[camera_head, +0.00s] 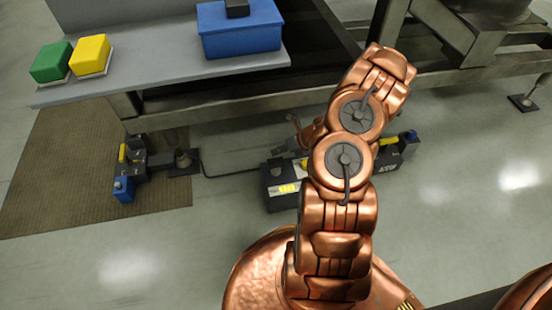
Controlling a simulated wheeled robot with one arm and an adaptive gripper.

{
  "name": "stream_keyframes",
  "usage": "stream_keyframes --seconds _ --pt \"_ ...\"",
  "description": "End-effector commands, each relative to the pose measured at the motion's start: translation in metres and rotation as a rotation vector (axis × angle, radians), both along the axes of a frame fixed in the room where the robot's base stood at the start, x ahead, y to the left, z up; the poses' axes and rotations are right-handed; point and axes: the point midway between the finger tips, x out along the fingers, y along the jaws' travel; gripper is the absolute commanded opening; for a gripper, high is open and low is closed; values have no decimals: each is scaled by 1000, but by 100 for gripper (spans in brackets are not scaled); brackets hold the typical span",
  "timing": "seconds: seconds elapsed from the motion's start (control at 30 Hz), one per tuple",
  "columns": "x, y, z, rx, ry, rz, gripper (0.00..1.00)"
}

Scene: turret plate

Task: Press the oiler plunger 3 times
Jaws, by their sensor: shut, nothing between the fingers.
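I cannot tell the oiler or its plunger for sure. A low black unit with yellow labels (283,189) lies on the floor below the bench, partly hidden by my copper arm. A second black unit with yellow and blue parts (124,170) stands on the floor at the left. My gripper (280,149) shows small and grey just left of my arm, above the near end of the middle unit in the picture. It looks shut and empty. Whether it touches anything there cannot be told.
A grey bench (150,62) crosses the top left, carrying a green block (50,62), a yellow block (90,56) and a blue box (240,32). A brown mat (70,165) lies at left. A dark cable (228,173) runs between the floor units. Metal framework (470,75) stands at right.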

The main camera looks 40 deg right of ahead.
Motion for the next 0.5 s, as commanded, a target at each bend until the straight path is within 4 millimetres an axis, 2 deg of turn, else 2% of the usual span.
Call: stream_keyframes --seconds 0.03,0.23,0.5 --pt "0 0 9 0 0 0 0" --pt "0 0 24 0 0 0 0" --pt "0 0 25 0 0 0 0"
